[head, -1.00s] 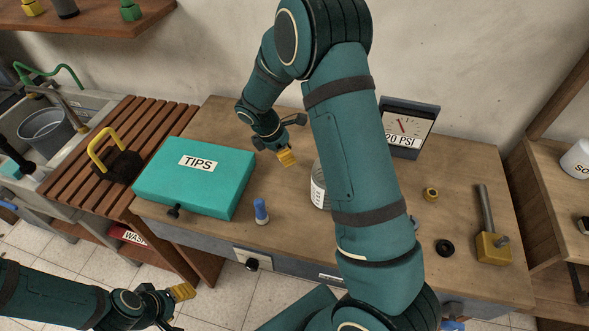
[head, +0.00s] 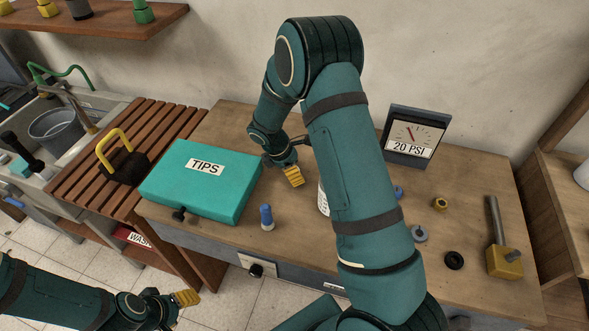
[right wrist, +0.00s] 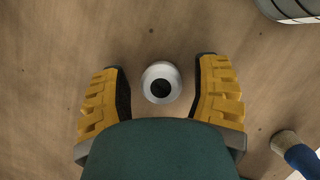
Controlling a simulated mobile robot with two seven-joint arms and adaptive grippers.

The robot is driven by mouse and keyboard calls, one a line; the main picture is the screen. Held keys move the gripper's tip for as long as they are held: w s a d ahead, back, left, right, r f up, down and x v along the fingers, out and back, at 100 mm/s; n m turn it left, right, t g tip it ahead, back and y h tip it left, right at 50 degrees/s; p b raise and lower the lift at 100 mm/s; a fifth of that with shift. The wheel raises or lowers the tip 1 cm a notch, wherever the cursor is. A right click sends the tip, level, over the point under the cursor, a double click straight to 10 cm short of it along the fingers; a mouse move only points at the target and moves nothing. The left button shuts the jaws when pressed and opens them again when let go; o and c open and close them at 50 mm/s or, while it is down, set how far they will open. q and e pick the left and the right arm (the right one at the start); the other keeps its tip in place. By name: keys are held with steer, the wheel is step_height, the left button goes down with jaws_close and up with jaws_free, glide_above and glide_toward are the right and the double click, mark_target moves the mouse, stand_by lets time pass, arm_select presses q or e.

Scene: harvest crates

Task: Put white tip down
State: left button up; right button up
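The white tip (right wrist: 161,83) is a pale round piece with a dark hole in its middle. In the right wrist view it is between the two yellow fingers of my right gripper (right wrist: 161,92), with a gap on either side. That gripper is open, over the wooden bench (head: 235,250).
A teal TIPS case (head: 190,190) lies left of my right gripper. A blue-topped piece (head: 266,216) stands in front of it. A labelled container (head: 323,199) is close on its right, partly behind my arm. A 20 PSI gauge (head: 412,135) and several small rings are further right.

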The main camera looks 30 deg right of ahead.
steer(key=shift+r, duration=0.1)
steer(key=shift+r, duration=0.25)
steer(key=p+v, duration=0.1)
steer(key=v, duration=1)
steer(key=shift+r+p, duration=0.35)
steer(key=shift+p, duration=0.05)
steer(key=shift+a, duration=0.1)
